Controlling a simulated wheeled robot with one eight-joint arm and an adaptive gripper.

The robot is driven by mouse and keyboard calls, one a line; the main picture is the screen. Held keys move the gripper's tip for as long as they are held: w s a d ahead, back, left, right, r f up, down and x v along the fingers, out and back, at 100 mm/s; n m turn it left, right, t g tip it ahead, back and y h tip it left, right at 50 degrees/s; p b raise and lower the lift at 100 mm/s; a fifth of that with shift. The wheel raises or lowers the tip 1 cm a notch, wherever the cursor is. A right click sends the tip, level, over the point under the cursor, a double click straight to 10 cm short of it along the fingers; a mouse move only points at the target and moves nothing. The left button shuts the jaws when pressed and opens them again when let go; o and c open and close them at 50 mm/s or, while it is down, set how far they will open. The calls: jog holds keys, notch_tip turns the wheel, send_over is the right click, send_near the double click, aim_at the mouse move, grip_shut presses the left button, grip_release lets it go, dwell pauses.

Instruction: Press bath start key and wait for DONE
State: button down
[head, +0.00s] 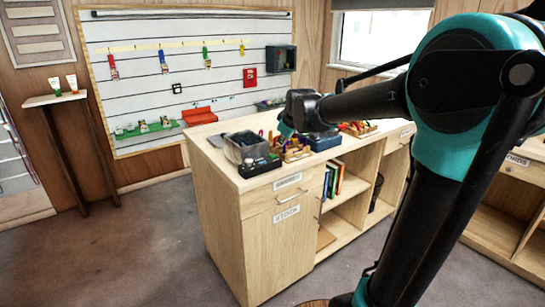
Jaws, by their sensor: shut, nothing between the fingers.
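A dark box with a clear, grey upper part (246,147) stands at the near left end of the wooden counter and may be the bath. Its start key and any DONE display are too small to make out. My arm reaches in from the right over the counter. My gripper (285,129) is small in the view, pointing down just right of the box. It is shut and holds nothing. I cannot tell whether its tip touches anything.
A wooden tray of colourful gear (291,152) and a blue box (320,141) crowd the counter (226,177) beside my gripper. A pegboard-like wall panel (135,82) hangs behind. Grey floor (130,250) is clear at left.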

aim_at(273, 156)
jog(key=w+a+r+n, duration=0.1)
jog(key=w+a+r, duration=0.2)
jog(key=w+r, duration=0.1)
jog(key=shift+a+n+t+y, duration=0.3)
jog(key=shift+n+y, duration=0.1)
jog(key=shift+f, duration=0.1)
jog(key=shift+f, duration=4.35)
jog(key=shift+f, duration=0.1)
jog(key=shift+f, duration=0.3)
jog(key=shift+f, duration=0.4)
jog(key=shift+r, duration=0.85)
